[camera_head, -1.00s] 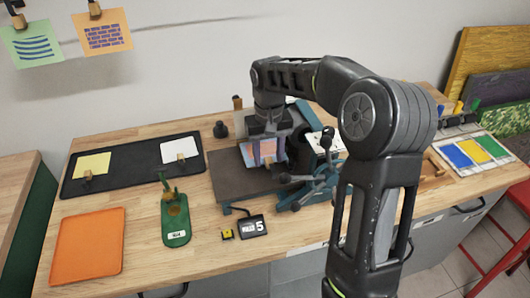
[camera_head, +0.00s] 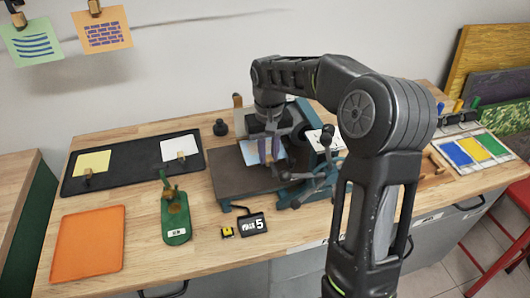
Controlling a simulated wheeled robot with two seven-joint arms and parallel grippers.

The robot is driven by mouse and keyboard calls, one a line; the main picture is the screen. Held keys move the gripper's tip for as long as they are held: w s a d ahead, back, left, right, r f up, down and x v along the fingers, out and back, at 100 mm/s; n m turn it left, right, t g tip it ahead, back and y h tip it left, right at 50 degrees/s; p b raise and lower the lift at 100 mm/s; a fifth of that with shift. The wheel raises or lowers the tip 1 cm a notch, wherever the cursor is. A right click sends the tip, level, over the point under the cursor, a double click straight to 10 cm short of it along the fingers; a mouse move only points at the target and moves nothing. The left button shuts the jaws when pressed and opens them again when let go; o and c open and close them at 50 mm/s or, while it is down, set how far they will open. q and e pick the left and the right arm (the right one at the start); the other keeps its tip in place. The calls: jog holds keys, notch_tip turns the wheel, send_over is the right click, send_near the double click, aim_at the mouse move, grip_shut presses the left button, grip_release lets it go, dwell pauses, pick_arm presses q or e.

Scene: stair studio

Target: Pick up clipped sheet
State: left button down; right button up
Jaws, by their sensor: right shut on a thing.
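My right gripper (camera_head: 268,150) points down over the printing press at the back middle of the table. Its two fingers are shut on a pale blue sheet (camera_head: 249,153), which shows on both sides of them above the dark press bed. The fingers hide the grip point, and I cannot make out a clip there. My left gripper is not in view.
The press (camera_head: 235,180) has a spoked handle at its right. An orange tray (camera_head: 88,240), a green tool (camera_head: 175,220), a yellow block (camera_head: 228,232) and a counter reading 5 (camera_head: 253,223) stand in front. Green and orange sheets (camera_head: 102,28) hang above left.

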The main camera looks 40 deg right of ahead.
aim_at(268, 156)
grip_shut()
jog(key=shift+r, duration=0.1)
notch_tip(268, 156, up, 7)
jog(key=shift+r+b, duration=0.2)
jog(key=shift+b, duration=0.4)
notch_tip(268, 156, up, 2)
jog(key=shift+r+p, duration=0.25)
jog(key=shift+p, duration=0.6)
